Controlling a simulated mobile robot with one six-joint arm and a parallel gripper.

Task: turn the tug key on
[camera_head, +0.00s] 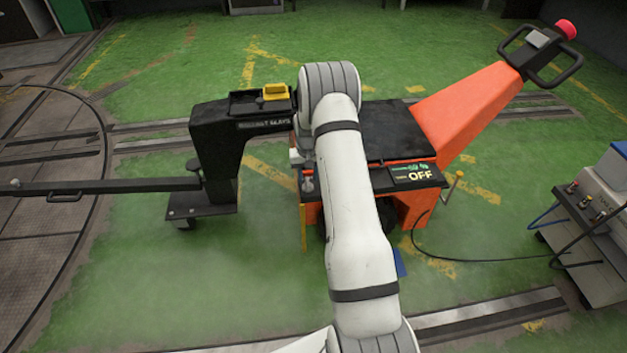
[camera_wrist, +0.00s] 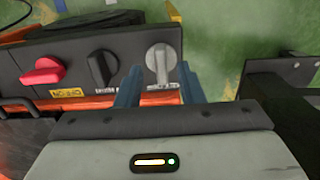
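The orange tug (camera_head: 470,110) stands in the middle of the head view, and its display (camera_head: 415,175) reads OFF. In the wrist view its black control panel (camera_wrist: 75,48) carries a red knob (camera_wrist: 43,72), a black knob (camera_wrist: 102,68) and a silver key-like switch (camera_wrist: 159,62) at the right end. My gripper (camera_wrist: 160,88) is open, with its two blue-grey fingers apart, one on each side of the silver switch's near end. I cannot tell whether they touch it. In the head view my arm hides the gripper and most of the panel.
A black coupling unit (camera_head: 215,150) with a yellow block (camera_head: 275,91) stands left of the tug, with a long bar reaching the turntable (camera_head: 50,200). A grey-white cart (camera_head: 590,215) with cables stands at the right. The green floor in front is mostly clear.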

